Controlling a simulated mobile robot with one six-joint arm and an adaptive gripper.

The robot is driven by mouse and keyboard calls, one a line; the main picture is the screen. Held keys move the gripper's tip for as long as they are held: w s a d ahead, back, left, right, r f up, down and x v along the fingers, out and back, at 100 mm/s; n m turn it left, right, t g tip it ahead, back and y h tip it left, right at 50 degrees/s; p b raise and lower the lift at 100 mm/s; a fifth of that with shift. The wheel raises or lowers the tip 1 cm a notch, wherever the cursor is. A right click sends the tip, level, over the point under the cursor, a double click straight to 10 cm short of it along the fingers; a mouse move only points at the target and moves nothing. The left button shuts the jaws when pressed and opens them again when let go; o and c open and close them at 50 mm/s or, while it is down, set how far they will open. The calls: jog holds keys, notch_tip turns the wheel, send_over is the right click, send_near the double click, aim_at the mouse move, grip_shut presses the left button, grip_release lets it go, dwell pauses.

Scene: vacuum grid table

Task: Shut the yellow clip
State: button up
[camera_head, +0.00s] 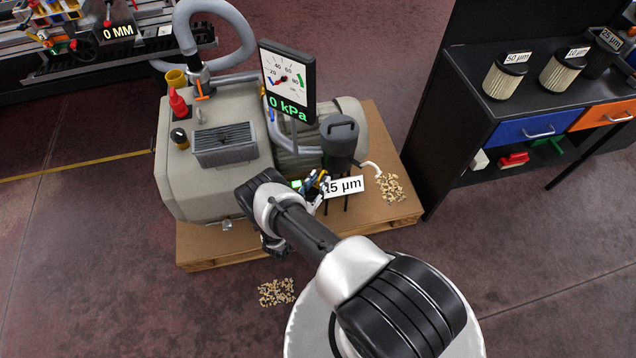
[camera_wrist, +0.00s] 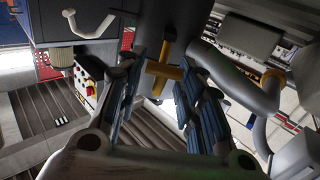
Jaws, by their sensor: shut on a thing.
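The yellow clip (camera_wrist: 164,70) shows in the wrist view as a T-shaped piece at the lower end of a dark canister. My gripper (camera_wrist: 163,88) has its two blue-padded fingers on either side of the clip, closed on it. In the head view, my gripper (camera_head: 316,188) is low at the front of the dark filter canister (camera_head: 340,138), beside the 25 µm label (camera_head: 346,186). The clip is mostly hidden there by my gripper. I cannot tell whether the clip is open or shut.
The grey vacuum pump (camera_head: 190,192) and its gauge reading 0 kPa (camera_head: 287,80) stand left of the canister on a wooden pallet (camera_head: 385,222). Pellets (camera_head: 390,188) lie on the pallet at right, more (camera_head: 276,292) on the floor. A black bench (camera_head: 470,75) with filters stands at right.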

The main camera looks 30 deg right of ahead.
grip_shut()
jog(key=shift+w+r, duration=0.1)
jog(key=shift+r, duration=0.05)
jog(key=r+y+p, duration=0.1)
jog(key=p, duration=0.1)
jog(key=g+y+p, duration=0.1)
jog(key=p, duration=0.1)
jog(key=shift+w+d+r, duration=0.2)
jog(key=shift+d+r, duration=0.05)
jog(key=shift+r, duration=0.15)
jog(key=g+y+p, duration=0.1)
jog(key=d+r+y+p, duration=0.1)
jog(key=shift+w+r+g+p, duration=0.15)
jog(key=shift+w+g+p, duration=0.2)
jog(key=shift+g+p, duration=0.05)
jog(key=g+y, duration=0.1)
jog(key=w+d+r+y+p, duration=0.1)
jog(key=y, duration=0.1)
jog(key=shift+d+g, duration=0.2)
jog(key=shift+g, duration=0.2)
jog(key=shift+w+d+r+n+g+y, duration=0.15)
jog(key=shift+w+d+g+y, duration=0.25)
jog(key=shift+g+y, duration=0.25)
jog(key=shift+w+d+n+g+y, duration=0.2)
jog(key=shift+d+g+y, duration=0.25)
jog(key=shift+y, duration=0.4)
jog(key=shift+w, duration=0.1)
